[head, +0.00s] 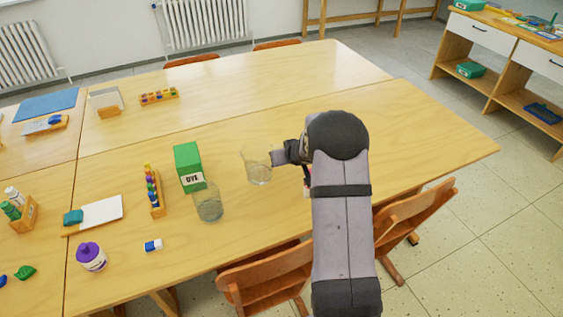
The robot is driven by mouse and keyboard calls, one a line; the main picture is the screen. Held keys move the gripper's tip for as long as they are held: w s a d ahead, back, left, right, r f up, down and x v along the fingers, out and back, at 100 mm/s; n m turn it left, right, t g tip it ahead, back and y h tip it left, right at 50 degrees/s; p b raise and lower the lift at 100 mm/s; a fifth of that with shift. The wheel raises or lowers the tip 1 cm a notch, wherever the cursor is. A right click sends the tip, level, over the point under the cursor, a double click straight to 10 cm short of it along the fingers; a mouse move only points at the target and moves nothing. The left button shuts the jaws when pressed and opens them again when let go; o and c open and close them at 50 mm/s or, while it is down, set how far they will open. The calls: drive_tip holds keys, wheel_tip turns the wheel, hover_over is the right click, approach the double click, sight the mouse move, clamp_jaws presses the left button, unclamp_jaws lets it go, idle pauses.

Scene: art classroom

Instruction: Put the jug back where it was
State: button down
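A clear, see-through jug (258,170) shows upright just left of my gripper (277,155), to the right of the green box. My gripper is at its right side, near the rim, and seems to touch it. The fingers are small and partly hidden by my arm, so I cannot tell whether they are closed on the jug. I also cannot tell whether the jug stands on the table or hangs just above it. A second clear vessel (209,207) stands on the wooden table (330,95), in front of the green box.
The table behind and right of my arm is mostly clear. Chairs (266,280) line the front edge.

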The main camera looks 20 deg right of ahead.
idle(0.3)
drive_tip(key=shift+f, duration=0.15)
drive_tip(key=c, duration=1.9)
unclamp_jaws()
drive_tip(key=shift+r, duration=0.35)
drive_tip(key=p+v, duration=0.3)
drive_tip(key=v, duration=0.9)
